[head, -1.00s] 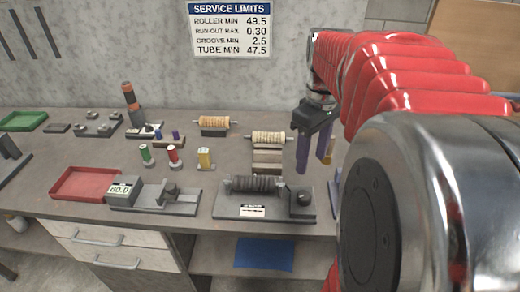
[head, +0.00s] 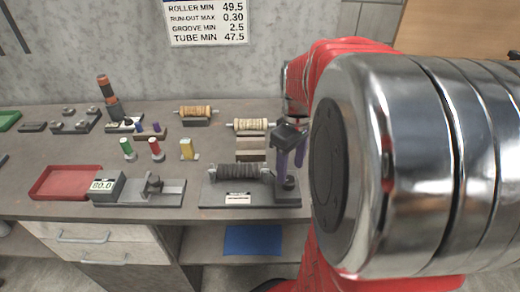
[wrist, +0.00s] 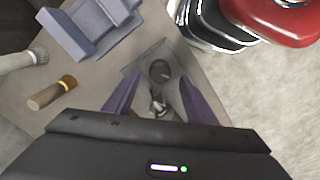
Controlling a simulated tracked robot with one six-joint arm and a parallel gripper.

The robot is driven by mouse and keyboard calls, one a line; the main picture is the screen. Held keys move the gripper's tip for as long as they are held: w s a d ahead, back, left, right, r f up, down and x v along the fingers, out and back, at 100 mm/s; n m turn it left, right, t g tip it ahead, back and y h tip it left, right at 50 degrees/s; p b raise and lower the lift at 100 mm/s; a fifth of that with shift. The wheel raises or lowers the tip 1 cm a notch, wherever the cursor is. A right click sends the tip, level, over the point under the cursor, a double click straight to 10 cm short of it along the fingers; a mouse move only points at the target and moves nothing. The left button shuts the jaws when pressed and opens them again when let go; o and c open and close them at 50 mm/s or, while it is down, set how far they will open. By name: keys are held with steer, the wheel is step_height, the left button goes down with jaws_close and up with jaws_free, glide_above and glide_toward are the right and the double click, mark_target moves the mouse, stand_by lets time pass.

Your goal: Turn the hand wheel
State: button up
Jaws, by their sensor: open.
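A grey fixture (head: 225,192) with a ribbed dark roller (head: 240,171) stands near the bench's front edge. At its right end is a small dark round knob (head: 288,183), which looks like the hand wheel. My gripper (head: 291,168) hangs over that end, its purple fingers pointing down and apart. In the wrist view a dark round knob (wrist: 160,70) on a grey plate (wrist: 140,62) shows between the open fingertips (wrist: 160,79). Nothing is held. I cannot tell whether the fingers touch the knob. My arm hides the bench to the right.
Wound rollers (head: 250,125) and small coloured spools (head: 155,148) stand behind. In the wrist view, grey-blue blocks (wrist: 90,25) and a wooden-handled item (wrist: 50,95) lie close by.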

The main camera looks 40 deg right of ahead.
mark_target(289, 180)
steer(key=shift+f, duration=2.25)
steer(key=shift+c, duration=0.5)
steer(key=c, duration=0.9)
